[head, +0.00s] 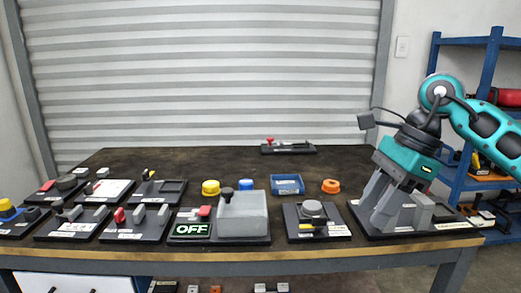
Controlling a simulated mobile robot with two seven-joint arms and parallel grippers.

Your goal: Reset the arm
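My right arm comes in from the right. Its teal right gripper (380,210) points down over a dark board (455,228) at the right end of the table. Its grey fingers reach down close to the board beside a grey block (422,210). The fingers overlap with grey parts there, so I cannot tell whether they are apart, closed or touching something. My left gripper is not in view.
The dark table (230,165) carries several boards with switches and levers. A grey box (242,215) stands beside an OFF sign (191,229). A blue bin (287,184), yellow knob (210,187) and orange ring (331,186) sit behind. Blue shelving (487,75) stands right.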

